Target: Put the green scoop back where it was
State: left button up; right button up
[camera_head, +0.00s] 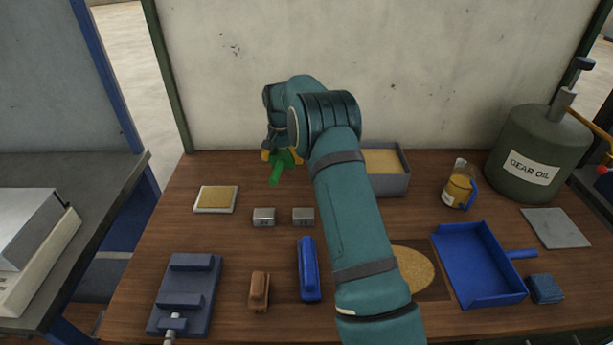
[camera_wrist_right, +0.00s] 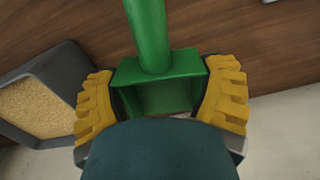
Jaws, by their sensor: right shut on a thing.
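The green scoop (camera_head: 277,171) is in my right gripper (camera_head: 281,157), near the back of the wooden table in the head view. In the right wrist view the yellow fingers of my right gripper (camera_wrist_right: 162,100) are shut on both sides of the boxy part of the green scoop (camera_wrist_right: 160,75), and its round handle points away toward the table. A grey bin (camera_head: 391,183) of tan grains stands just right of the gripper, partly hidden by my arm; the bin also shows in the right wrist view (camera_wrist_right: 68,70). My left gripper is not in view.
A small tan-topped tray (camera_head: 215,211), two metal blocks (camera_head: 264,217), a blue brush-like piece (camera_head: 308,270) and a brown one (camera_head: 259,290) lie in front. A blue dustpan (camera_head: 478,265), a jug (camera_head: 458,186) and a gear oil can (camera_head: 538,151) stand right. The back-left table is clear.

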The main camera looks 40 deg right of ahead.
jog(key=m, duration=0.2)
send_over(303, 180)
notch_tip(303, 180, down, 10)
jog(key=shift+r+b, duration=0.15)
jog(key=shift+b, duration=0.4)
jog(key=shift+s, duration=0.1)
jog(key=o, duration=1.1)
jog(key=shift+o, duration=0.2)
notch_tip(303, 180, up, 12)
jog(key=p, duration=0.1)
